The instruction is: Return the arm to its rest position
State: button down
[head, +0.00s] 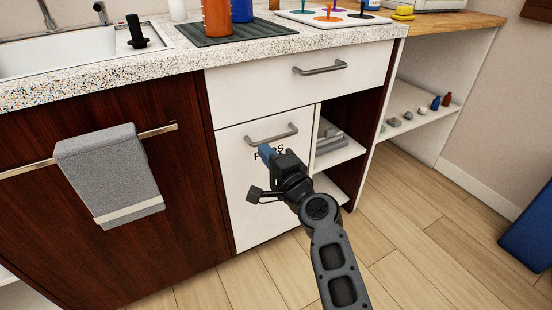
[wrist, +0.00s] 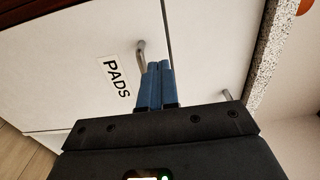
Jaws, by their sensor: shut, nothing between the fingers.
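My gripper (head: 266,151) is in front of the lower white drawer (head: 240,190), just below its metal handle (head: 272,134) in the head view. In the wrist view my gripper (wrist: 157,66) has its two blue fingers side by side, shut and empty. The fingertips are close to the handle (wrist: 141,52); I cannot tell whether they touch it. The label reading PADS (wrist: 117,78) is on the drawer front, and my gripper partly covers it in the head view. The drawer looks closed. My arm reaches up from the bottom of the head view.
An upper drawer with a handle (head: 320,68) sits under the speckled counter (head: 100,88). A grey towel (head: 110,172) hangs on a rail at left. Open shelves (head: 340,155) stand right of the drawer.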

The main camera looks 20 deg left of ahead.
jog(key=s+d+f+t+h, duration=0.1)
jog(key=s+d+f+h, duration=0.1)
jog(key=s+d+f, duration=0.4)
jog(key=s+d+f+t+h, duration=0.1)
jog(key=s+d+f+h, duration=0.15)
jog(key=d, duration=0.55)
jog(key=s+d+f+h, duration=0.1)
jog(key=s+d+f, duration=0.35)
jog(key=d, duration=0.35)
jog(key=s+d+n+t+h, duration=0.25)
jog(key=s+d+h, duration=0.25)
jog(key=s+d, duration=1.15)
jog(key=s+d+r+n+h, duration=0.2)
jog(key=s+d+r, duration=0.1)
jog(key=s+r, duration=0.55)
jog(key=s+d+r+n+h, duration=0.25)
jog(key=s+r, duration=0.25)
jog(key=s, duration=0.6)
notch_tip(320, 180, up, 21)
jog(key=p, duration=2)
jog(key=shift+d+n+g+y+p, duration=0.3)
jog(key=shift+g+y, duration=0.05)
jog(key=shift+y, duration=0.05)
jog(key=shift+w, duration=0.1)
